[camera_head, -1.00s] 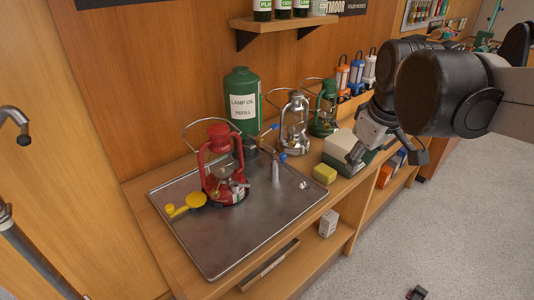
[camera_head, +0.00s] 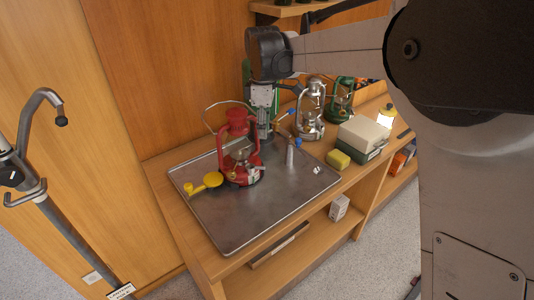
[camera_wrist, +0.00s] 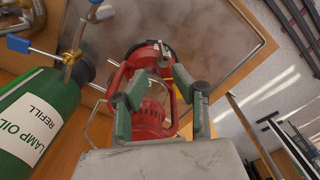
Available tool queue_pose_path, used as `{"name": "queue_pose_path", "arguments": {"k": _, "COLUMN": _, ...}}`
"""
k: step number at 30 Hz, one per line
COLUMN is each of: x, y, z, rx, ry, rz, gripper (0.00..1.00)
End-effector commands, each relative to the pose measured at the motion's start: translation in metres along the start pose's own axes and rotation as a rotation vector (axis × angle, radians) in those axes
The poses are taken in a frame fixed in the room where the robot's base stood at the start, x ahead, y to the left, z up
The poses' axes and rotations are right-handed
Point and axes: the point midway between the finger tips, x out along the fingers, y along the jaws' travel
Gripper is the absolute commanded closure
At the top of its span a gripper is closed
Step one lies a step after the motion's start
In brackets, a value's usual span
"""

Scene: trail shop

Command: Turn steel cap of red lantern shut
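The red lantern (camera_head: 254,176) stands upright on the metal tray (camera_head: 235,232), its wire bail raised behind it. It also shows between my fingers in the wrist view (camera_wrist: 148,117). A small greyish part, possibly the steel cap, shows low on the lantern; I cannot tell whether it is shut. My gripper (camera_wrist: 158,95) points down just behind the lantern in the head view. Its two fingers are apart, with the red top between them in the picture. I cannot tell whether they touch it.
The green lamp oil can (camera_wrist: 40,110) is close beside my gripper. A silver lantern (camera_head: 312,105), a green lantern (camera_head: 341,95) and a yellow sponge (camera_head: 338,159) are farther right. The tray's front is clear.

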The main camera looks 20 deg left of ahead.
Motion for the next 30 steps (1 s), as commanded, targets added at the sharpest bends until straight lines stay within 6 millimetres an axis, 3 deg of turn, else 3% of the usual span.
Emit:
{"name": "queue_pose_path", "arguments": {"k": 8, "x": 0.02, "y": 0.001, "z": -0.005, "rx": -0.018, "ry": -0.003, "rz": -0.006, "gripper": 0.74}}
{"name": "queue_pose_path", "arguments": {"k": 21, "x": 0.099, "y": 0.001, "z": -0.005, "rx": -0.015, "ry": -0.002, "rz": -0.005, "gripper": 0.74}}
{"name": "queue_pose_path", "arguments": {"k": 30, "x": 0.135, "y": 0.001, "z": -0.004, "rx": -0.015, "ry": -0.002, "rz": -0.005, "gripper": 0.74}}
